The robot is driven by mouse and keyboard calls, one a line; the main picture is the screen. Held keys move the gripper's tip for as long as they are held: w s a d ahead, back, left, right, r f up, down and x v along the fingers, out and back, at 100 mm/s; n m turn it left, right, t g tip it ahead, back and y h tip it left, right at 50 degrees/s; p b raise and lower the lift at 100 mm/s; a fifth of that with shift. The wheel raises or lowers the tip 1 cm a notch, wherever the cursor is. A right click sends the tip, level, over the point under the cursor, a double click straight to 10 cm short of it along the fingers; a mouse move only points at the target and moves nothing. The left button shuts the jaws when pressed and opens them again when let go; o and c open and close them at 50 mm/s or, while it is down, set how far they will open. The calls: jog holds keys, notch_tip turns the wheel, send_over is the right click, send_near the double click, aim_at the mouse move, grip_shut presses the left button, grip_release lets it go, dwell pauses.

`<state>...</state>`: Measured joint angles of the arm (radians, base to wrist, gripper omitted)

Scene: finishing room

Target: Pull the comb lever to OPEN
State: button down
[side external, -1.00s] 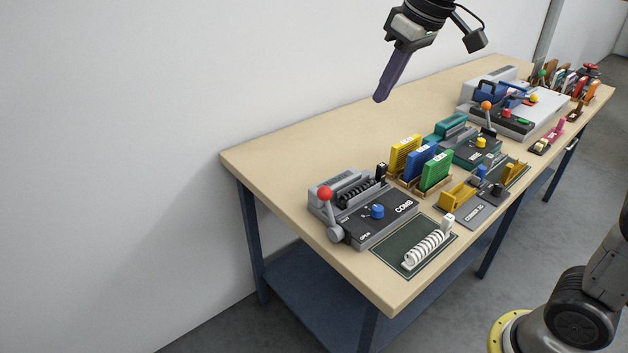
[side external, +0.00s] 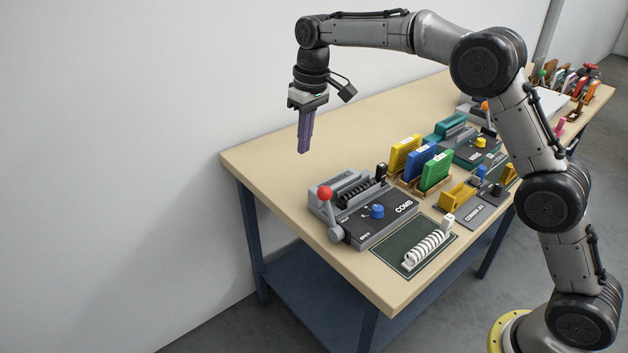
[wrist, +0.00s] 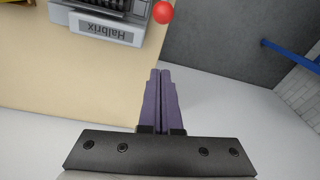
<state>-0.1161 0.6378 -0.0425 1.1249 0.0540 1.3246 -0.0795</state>
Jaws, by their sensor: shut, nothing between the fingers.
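The comb machine (side external: 385,221) is a grey unit with a dark top marked COMB, near the table's front left corner. Its lever ends in a red ball knob (side external: 325,193) and stands roughly upright at the machine's left side, above a small OPEN label. In the wrist view the red knob (wrist: 163,12) shows at the top edge, beside the machine's grey back (wrist: 108,30) marked Halbrix. My gripper (side external: 303,151) points down with its purple fingers together and empty. It hangs above and behind the lever, apart from it. In the wrist view the fingertips (wrist: 160,72) point toward the knob.
A blue knob (side external: 377,211) sits on the comb machine. White comb spines (side external: 428,248) lie on a dark green mat (side external: 394,254) in front. Yellow, blue and green upright blocks (side external: 437,171) stand to the right. The table's left end is clear.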

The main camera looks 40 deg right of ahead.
jog(key=shift+f, duration=0.1)
send_over(330, 214)
jog(key=w, duration=0.5)
notch_tip(330, 214, down, 9)
jog(key=shift+a+r, duration=0.1)
jog(key=shift+r, duration=0.1)
jog(key=shift+s+r+t, duration=0.15)
jog(key=shift+s+t, duration=0.1)
jog(key=shift+t, duration=0.05)
